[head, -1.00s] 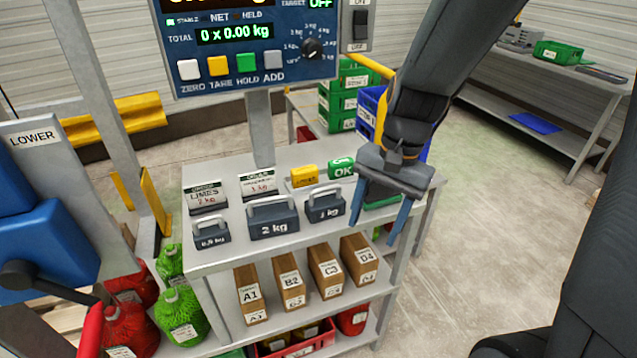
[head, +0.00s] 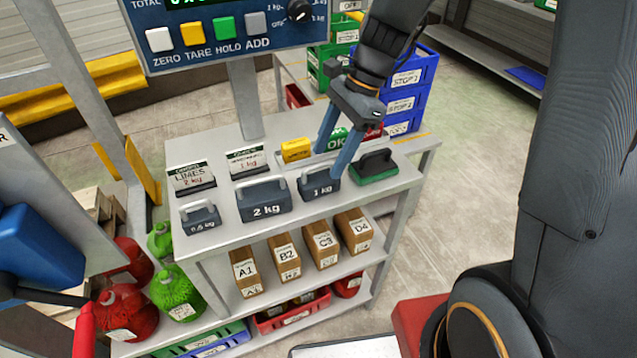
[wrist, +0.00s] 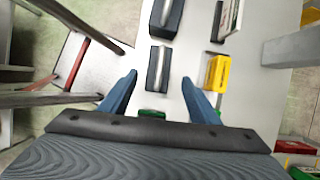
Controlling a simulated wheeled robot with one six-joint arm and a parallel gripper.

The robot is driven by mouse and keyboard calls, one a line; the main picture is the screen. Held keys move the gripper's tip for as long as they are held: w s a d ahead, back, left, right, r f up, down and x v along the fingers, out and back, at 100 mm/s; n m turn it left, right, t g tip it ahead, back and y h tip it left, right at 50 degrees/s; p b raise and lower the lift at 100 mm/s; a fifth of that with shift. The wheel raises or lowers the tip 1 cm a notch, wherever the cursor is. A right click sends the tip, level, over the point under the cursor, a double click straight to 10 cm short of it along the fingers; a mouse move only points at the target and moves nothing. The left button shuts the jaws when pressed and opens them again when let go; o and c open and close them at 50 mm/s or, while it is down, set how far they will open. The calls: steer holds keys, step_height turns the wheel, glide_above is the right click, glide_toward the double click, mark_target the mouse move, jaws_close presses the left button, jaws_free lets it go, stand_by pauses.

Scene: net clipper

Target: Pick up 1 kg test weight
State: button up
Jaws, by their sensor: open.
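The 1 kg test weight (head: 318,188) is a dark block with a light handle, upright at the shelf's front in the head view. It stands between the larger 2 kg weight (head: 264,205) and a green-based block with a dark handle (head: 373,166). My gripper (head: 329,162) is open and empty, its blue fingers just above and behind the 1 kg weight. One finger overlaps the weight's right end; contact cannot be told. In the wrist view my gripper (wrist: 159,79) shows spread fingers with dark, light-handled weights between and beyond them; their labels are not readable there.
The 0.5 kg weight (head: 201,217) stands at the left. A yellow block (head: 296,150) and green OK block (head: 338,138) are behind the weights. The display panel (head: 225,32) overhangs the shelf on a post. Blue crates (head: 408,92) stand behind the right end.

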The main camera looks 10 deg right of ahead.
mark_target(322, 176)
steer(key=shift+d+p+x, duration=0.15)
steer(key=shift+p+x, duration=0.25)
steer(key=shift+x, duration=1.3)
steer(key=shift+d+p+x, duration=0.1)
steer(key=shift+p+x, duration=0.25)
steer(key=shift+x, duration=1.3)
jaws_close()
